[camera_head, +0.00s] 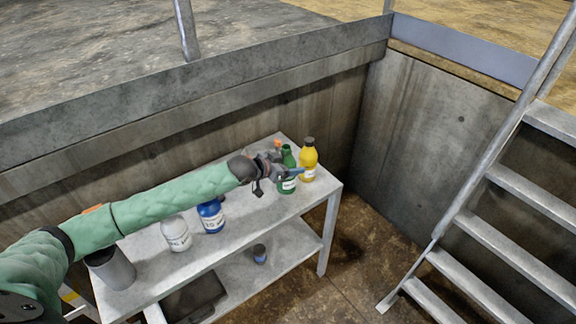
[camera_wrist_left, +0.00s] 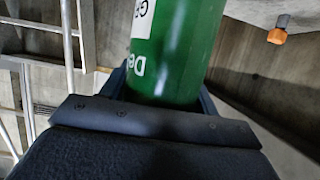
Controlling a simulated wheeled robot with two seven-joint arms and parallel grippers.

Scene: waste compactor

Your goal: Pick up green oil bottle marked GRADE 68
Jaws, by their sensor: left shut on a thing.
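The green bottle (camera_head: 287,186) stands upright near the right end of the grey table, its lower part and label showing below my gripper. My left gripper (camera_head: 293,173) reaches in from the left and is shut around the bottle's body. In the left wrist view the green bottle (camera_wrist_left: 180,50) fills the space between the fingers, with part of a white label at its left; the grade marking cannot be read. Whether its base touches the table is hard to tell. My right gripper is not in view.
A yellow bottle (camera_head: 308,160) stands close on the right of the green one. Blue (camera_head: 211,216) and white (camera_head: 175,233) bottles and a grey canister (camera_head: 110,268) stand left on the table (camera_head: 247,226). A concrete wall is behind; metal stairs (camera_head: 490,230) rise at right.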

